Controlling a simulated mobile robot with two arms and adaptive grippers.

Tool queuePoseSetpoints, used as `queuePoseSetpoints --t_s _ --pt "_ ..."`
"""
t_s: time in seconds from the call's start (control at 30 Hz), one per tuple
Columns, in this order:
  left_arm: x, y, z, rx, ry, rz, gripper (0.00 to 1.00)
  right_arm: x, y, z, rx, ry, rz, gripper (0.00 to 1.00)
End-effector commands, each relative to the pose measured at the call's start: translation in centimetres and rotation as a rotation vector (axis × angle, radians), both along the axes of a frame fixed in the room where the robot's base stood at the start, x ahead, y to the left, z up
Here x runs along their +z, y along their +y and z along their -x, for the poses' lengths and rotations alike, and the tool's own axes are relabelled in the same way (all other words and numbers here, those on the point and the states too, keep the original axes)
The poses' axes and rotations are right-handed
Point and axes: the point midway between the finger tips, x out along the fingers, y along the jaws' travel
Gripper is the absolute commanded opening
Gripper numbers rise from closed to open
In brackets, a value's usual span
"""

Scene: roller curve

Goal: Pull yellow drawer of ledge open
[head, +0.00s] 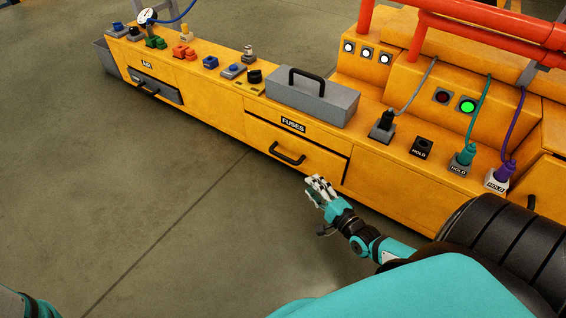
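The yellow drawer (270,150) labelled FUSES is in the front of the long yellow ledge (215,118). Its front looks flush with the ledge, and it has a black bar handle (287,154). My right gripper (318,184) is in front of the ledge, below and to the right of the handle, apart from it. It appears empty, with its pale fingers pointing up and left; the gap between them is too small to judge. My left gripper is not in view; only a bit of teal and black shows at the bottom left corner.
A grey drawer (155,87) with a black handle is further left. A grey toolbox (312,98), switches and plugs (465,157) stand on the ledge. Red pipes (480,30) run above at the right. The floor (130,190) in front is clear.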

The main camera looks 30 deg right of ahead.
Motion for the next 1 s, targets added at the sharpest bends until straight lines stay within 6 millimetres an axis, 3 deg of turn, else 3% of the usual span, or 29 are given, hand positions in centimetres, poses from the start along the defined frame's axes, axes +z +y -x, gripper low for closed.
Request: queuePoseSetpoints --t_s 0.6,0.8,1.0 --pt "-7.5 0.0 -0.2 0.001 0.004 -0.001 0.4 -1.5 0.1 -12.8 -0.001 -0.004 0.003 0.38" --pt "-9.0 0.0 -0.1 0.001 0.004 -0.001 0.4 -1.5 0.1 -15.5 0.0 -0.001 0.004 0.38" --pt "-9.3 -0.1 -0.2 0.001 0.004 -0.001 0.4 -1.4 0.2 -16.4 0.0 0.001 0.003 0.38"
